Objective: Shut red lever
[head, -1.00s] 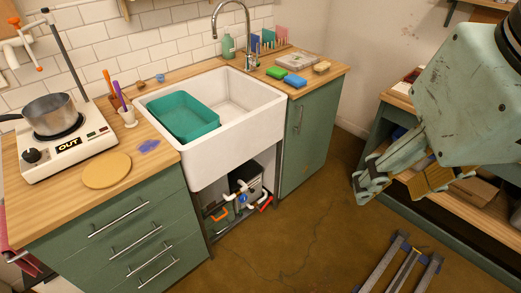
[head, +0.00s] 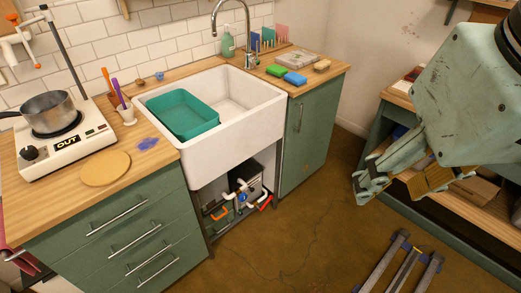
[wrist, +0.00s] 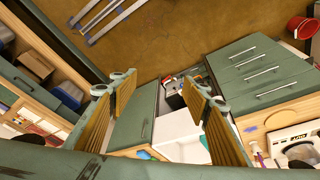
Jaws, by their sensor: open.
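A red lever (head: 265,203) shows low in the open space under the white sink (head: 205,165), at the right end of the white pipework (head: 232,195). It slants up to the right, near the right cabinet side. An orange lever (head: 219,213) and a small blue part (head: 242,198) sit to its left on the same pipes. My gripper (head: 400,188) is open and empty, well to the right of the lever and above the floor. In the wrist view my gripper's fingers (wrist: 160,92) are wide apart.
Green drawers (head: 135,235) flank the opening on the left and a green cabinet (head: 308,135) on the right. A shelf bench (head: 450,225) stands at the right. A grey metal frame (head: 400,262) lies low at the front right. The brown floor before the sink is clear.

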